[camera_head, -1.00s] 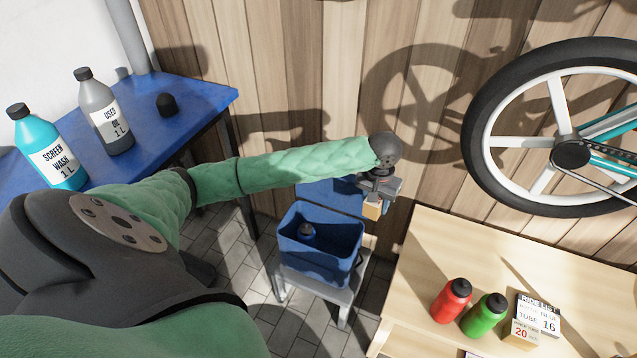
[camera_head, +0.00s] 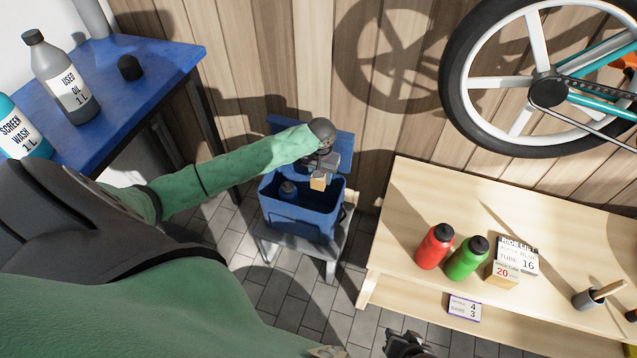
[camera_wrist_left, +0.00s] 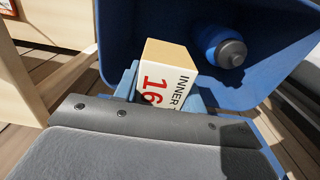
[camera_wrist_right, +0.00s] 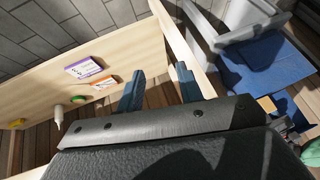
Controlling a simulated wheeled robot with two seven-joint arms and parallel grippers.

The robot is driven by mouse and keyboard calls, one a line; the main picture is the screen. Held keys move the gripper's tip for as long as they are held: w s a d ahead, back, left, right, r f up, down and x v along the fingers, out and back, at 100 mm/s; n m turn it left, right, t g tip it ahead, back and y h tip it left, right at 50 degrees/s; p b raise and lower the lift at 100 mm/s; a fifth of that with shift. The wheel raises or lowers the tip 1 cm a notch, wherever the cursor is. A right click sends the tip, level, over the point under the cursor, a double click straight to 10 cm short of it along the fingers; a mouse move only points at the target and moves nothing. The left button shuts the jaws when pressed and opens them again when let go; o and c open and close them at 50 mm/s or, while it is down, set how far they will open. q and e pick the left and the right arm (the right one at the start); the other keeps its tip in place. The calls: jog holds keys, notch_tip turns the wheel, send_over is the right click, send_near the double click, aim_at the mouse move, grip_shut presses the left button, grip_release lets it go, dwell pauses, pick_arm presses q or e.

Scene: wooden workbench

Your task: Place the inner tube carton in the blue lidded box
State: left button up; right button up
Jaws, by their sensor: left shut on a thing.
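My left gripper (camera_head: 322,172) is shut on the inner tube carton (camera_head: 318,183), a small tan and white box. In the left wrist view the carton (camera_wrist_left: 167,75) shows a red "16" and the word "INNER". The carton is over the right part of the opening of the blue lidded box (camera_head: 300,222); I cannot tell if it is below the rim. The box's lid stands open at the back. A dark blue bottle (camera_head: 288,190) is inside the box at the left. My right gripper (camera_wrist_right: 158,88) is open and empty in front of the wooden bench.
The box stands on a grey stool (camera_head: 328,250). The wooden bench (camera_head: 410,205) at right holds a red bottle (camera_head: 434,247), a green bottle (camera_head: 467,259), another carton (camera_head: 503,274) marked 20 and a ride list sign (camera_head: 518,255). A blue table (camera_head: 165,65) with bottles is at left.

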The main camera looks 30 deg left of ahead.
pick_arm(q)
notch_tip(320, 180, down, 16)
jog(key=shift+r, duration=0.1)
jog(key=shift+f, duration=0.5)
jog(key=shift+f+b, duration=0.3)
jog(key=shift+f, duration=1.55)
pick_arm(e)
jog(key=shift+w+f, duration=0.1)
jog(key=shift+f, duration=1)
pick_arm(q)
jog(key=shift+f, duration=0.15)
jog(key=o, duration=1.1)
